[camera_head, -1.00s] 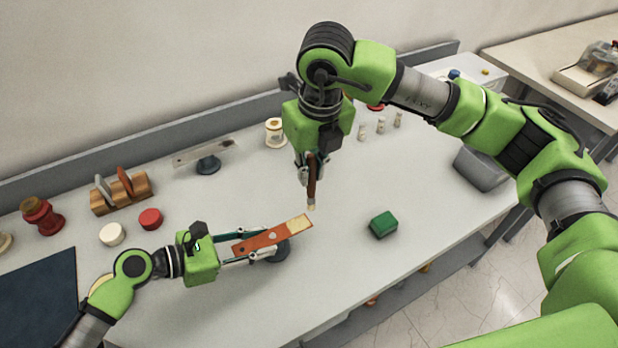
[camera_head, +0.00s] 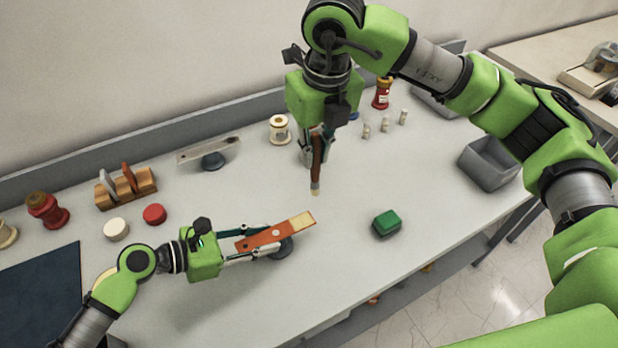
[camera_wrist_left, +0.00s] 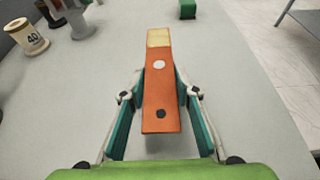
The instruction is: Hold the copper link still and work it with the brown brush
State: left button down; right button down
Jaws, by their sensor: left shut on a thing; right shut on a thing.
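The copper link (camera_head: 268,237) is a flat orange-brown bar with a pale yellowish far end and two round spots. It rests over a dark round stand (camera_head: 283,249). My left gripper (camera_head: 262,243) is shut on the link from both sides; the left wrist view shows the link (camera_wrist_left: 160,95) between the two teal fingers. My right gripper (camera_head: 312,150) is shut on the brown brush (camera_head: 316,165), which hangs with its pale tip down. The brush tip is above and behind the link's pale end, apart from it.
A green block (camera_head: 386,223) lies to the right of the link. Behind are another bar on a stand (camera_head: 209,151), a wooden rack (camera_head: 126,188), a spool (camera_head: 279,129) and several small pale pegs. A grey bin (camera_head: 488,163) stands at the right edge.

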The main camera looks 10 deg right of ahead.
pick_arm(q)
jog(key=c, duration=1.5)
grip_release()
jog(key=v, duration=1.2)
jog(key=shift+s, duration=0.1)
